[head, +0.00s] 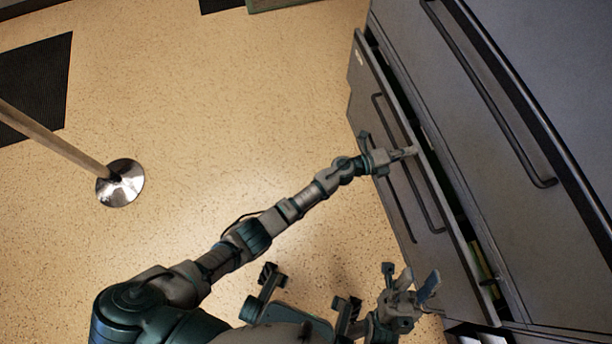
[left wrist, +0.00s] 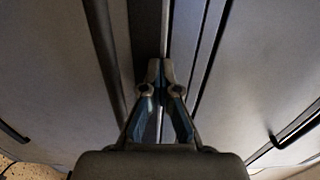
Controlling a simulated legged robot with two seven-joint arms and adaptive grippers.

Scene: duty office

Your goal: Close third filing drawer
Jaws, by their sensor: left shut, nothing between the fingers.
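A grey filing drawer (head: 364,88) stands a little way out from its cabinet, leaving a narrow dark gap behind its front panel. Its long dark handle (head: 391,182) runs along the front and seems to be the dark bar (left wrist: 103,45) in the left wrist view. My left gripper (head: 413,150) is shut and empty, with its tips at the drawer front's upper edge. In the left wrist view the closed fingertips (left wrist: 161,70) are over that edge; I cannot tell whether they touch it. My right gripper (head: 418,279) is open and empty, left of the drawer's near end.
The cabinet's upper drawer front (head: 465,95), with another long handle (head: 490,100), rises at the right. Files (head: 482,262) show inside the gap. A post with a round shiny base (head: 120,183) stands at the left. The speckled floor (head: 230,110) between is clear.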

